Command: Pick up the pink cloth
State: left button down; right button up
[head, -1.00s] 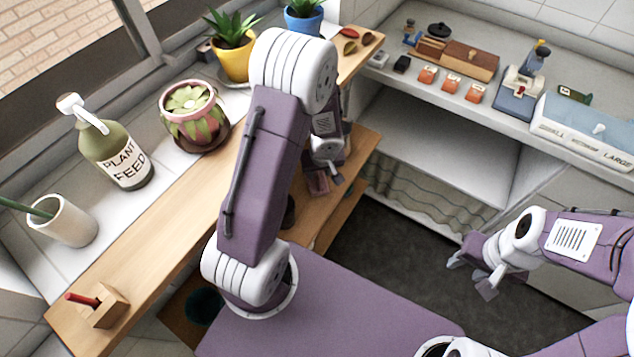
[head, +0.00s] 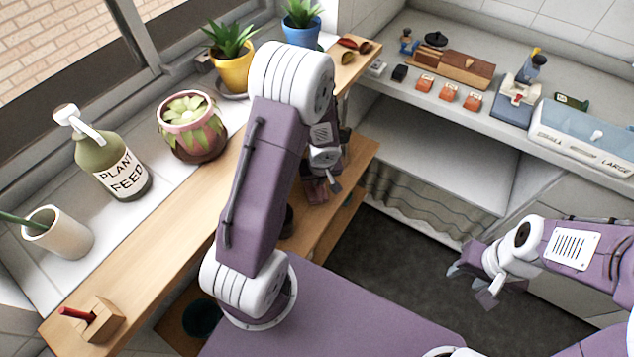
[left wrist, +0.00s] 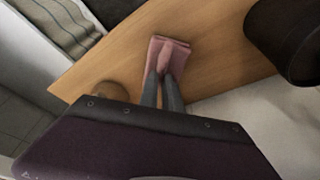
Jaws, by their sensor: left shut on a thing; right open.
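The pink cloth (left wrist: 173,50) shows in the left wrist view as a small folded piece against the wooden surface. Its middle is pinched up between the fingertips of my left gripper (left wrist: 167,78), which is shut on it. In the head view my left gripper (head: 323,186) is low over the wooden shelf, partly behind my own arm, and the cloth is hard to make out there. I cannot tell whether the cloth still touches the wood. My right gripper (head: 480,283) is open and empty over the dark floor at the right.
The wooden counter (head: 160,235) runs along the window. A plant feed bottle (head: 112,165), a succulent pot (head: 192,130), a yellow pot (head: 233,72) and a white cup (head: 60,233) line the ledge. A dark round object (left wrist: 285,45) stands right of the cloth.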

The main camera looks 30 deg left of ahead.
pick_arm(q)
notch_tip(320, 180, up, 4)
jog(key=shift+f+p, duration=0.1)
jog(key=shift+p, duration=1)
jog(key=w+d+r, duration=0.2)
jog(key=d+r, duration=0.4)
jog(key=d, duration=0.5)
jog(key=shift+d+r+p, duration=0.25)
jog(key=shift+d+p, duration=0.05)
jog(key=shift+p, duration=0.1)
